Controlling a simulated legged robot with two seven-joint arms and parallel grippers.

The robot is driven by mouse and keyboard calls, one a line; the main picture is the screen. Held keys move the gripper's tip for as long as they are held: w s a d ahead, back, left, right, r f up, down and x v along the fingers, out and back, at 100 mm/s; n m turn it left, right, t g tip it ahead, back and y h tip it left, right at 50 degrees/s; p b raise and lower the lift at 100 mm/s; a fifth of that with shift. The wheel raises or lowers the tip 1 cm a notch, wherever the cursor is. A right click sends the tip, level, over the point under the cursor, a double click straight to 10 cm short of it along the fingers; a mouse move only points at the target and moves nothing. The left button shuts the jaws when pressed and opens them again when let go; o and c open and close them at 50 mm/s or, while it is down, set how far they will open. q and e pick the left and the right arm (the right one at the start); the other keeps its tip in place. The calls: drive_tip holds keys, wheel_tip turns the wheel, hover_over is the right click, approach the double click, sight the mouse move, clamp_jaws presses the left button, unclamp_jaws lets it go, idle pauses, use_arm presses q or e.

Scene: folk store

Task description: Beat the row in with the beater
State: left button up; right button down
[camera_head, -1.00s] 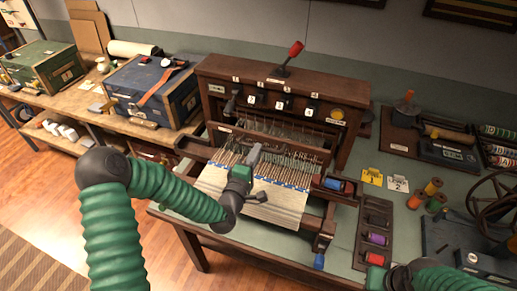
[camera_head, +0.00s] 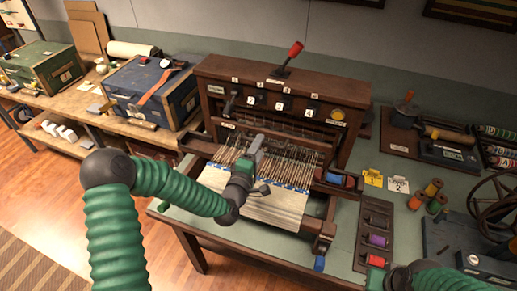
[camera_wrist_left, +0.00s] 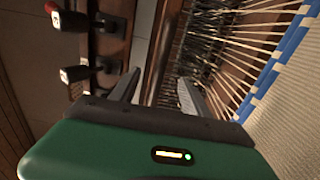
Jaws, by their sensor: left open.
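The loom (camera_head: 215,90) stands on the green-topped table, with pale warp threads (camera_head: 265,175) running to woven cloth (camera_head: 275,210) with a blue-and-white edge row (camera_head: 298,188). My left gripper (camera_head: 258,146) is over the threads, its fingers pointing toward the back of the loom. In the left wrist view the two fingers (camera_wrist_left: 158,90) are apart, with a brown wooden bar (camera_wrist_left: 160,50) beyond them. I cannot tell whether this bar is the beater or whether the fingers touch it. The cloth edge (camera_wrist_left: 275,65) lies beside them. My right arm shows at bottom right; its fingers are unclear.
Levers and knobs (camera_head: 283,105) line the loom's upper front, with a red-handled lever (camera_head: 295,48) on top. Right of the loom are a tray of colored spools (camera_head: 377,240), numbered cards (camera_head: 398,184) and a dark wheel (camera_head: 495,200). A blue chest (camera_head: 150,95) stands left.

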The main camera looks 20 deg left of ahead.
use_arm(q)
drive_tip(key=s, duration=0.8)
drive_tip(key=shift+p, duration=0.35)
drive_tip(key=shift+a, duration=0.1)
idle(1.2)
